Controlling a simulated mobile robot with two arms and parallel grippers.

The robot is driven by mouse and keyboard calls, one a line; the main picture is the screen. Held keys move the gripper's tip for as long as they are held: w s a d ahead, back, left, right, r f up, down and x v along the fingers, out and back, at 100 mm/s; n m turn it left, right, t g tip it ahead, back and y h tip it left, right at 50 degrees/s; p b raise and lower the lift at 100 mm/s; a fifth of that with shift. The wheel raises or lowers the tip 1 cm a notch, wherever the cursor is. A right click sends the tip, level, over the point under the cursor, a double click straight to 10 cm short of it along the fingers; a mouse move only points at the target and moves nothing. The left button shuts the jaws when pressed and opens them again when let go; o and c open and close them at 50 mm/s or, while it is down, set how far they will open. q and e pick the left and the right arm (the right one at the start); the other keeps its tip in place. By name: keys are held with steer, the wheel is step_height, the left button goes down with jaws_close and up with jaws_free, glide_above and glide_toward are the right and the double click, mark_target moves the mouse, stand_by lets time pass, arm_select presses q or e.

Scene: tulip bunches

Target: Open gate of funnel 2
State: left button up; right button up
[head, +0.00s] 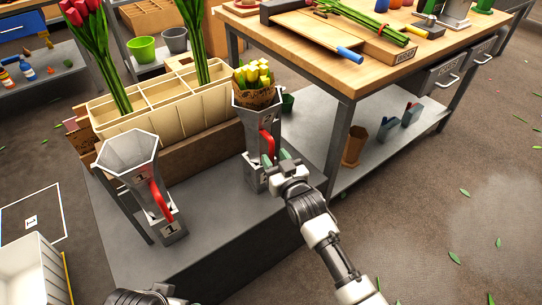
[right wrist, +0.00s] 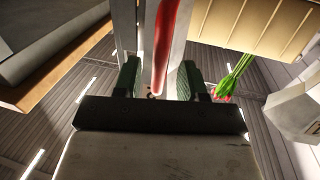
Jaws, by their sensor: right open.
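Funnel 2 (head: 257,110) is a grey metal funnel on a stand at the right end of the low grey bench. A bunch of yellow tulips (head: 257,76) in brown wrap sits in its top. Its red gate handle (head: 266,141) slopes down its front. My right gripper (head: 280,158) is open at the handle's lower end. In the right wrist view the red handle (right wrist: 166,45) lies between the two green-padded fingers (right wrist: 159,82), with gaps on both sides. My left gripper is out of view; only a dark part of my arm shows at the bottom left.
Funnel 1 (head: 128,155), with its own red handle (head: 161,201), stands left on the bench (head: 215,235). A cream divided box (head: 150,122) holding red tulips stands behind. A wooden worktable (head: 335,75) is close on the right. A white bin (head: 30,270) is at lower left.

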steer(key=shift+x, duration=1.3)
jaws_close()
